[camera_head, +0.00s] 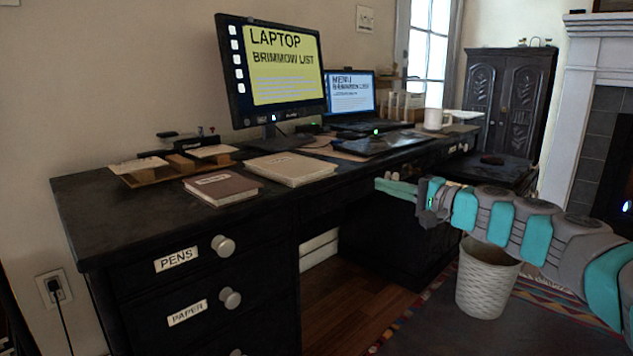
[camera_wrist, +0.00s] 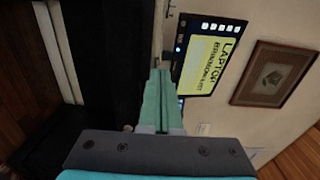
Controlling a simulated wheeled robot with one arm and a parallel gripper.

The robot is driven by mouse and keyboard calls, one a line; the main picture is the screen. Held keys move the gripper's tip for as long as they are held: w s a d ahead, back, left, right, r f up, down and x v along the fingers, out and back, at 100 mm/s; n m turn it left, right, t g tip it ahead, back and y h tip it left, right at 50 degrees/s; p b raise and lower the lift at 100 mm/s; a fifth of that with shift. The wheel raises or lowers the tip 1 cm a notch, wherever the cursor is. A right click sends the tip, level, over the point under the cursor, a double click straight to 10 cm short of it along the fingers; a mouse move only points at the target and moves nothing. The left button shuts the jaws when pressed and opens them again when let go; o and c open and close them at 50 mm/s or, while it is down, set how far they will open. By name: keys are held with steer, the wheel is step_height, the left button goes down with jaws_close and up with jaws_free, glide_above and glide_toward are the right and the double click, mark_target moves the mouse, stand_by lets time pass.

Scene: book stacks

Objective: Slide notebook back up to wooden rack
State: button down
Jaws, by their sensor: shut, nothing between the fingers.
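A brown notebook (camera_head: 222,187) with a pale label lies flat near the desk's front edge, in the head view. A cream notebook (camera_head: 290,168) lies to its right and slightly farther back. The wooden rack (camera_head: 145,178) sits flat on the desk, behind and left of the brown notebook, with papers and small items on it. My gripper (camera_head: 380,185) is shut and empty, in front of the desk edge and well right of both notebooks. In the wrist view my gripper's green fingers (camera_wrist: 158,75) are together. Neither notebook can be made out in the wrist view.
A monitor (camera_head: 270,75) shows in the head view and in the wrist view (camera_wrist: 208,60). A laptop (camera_head: 349,95), a keyboard (camera_head: 375,145) and a white mug (camera_head: 435,119) stand to the right. Drawer knobs (camera_head: 223,246) stick out in front. The desk's left front (camera_head: 130,215) is clear.

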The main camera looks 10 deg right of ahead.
mark_target(331, 169)
steer(key=x, duration=1.3)
steer(key=shift+w+d+f, duration=0.1)
steer(key=shift+w+d, duration=0.1)
steer(key=shift+d, duration=0.05)
steer(key=shift+w+a, duration=0.2)
steer(key=shift+w, duration=0.15)
steer(key=shift+x, duration=2.85)
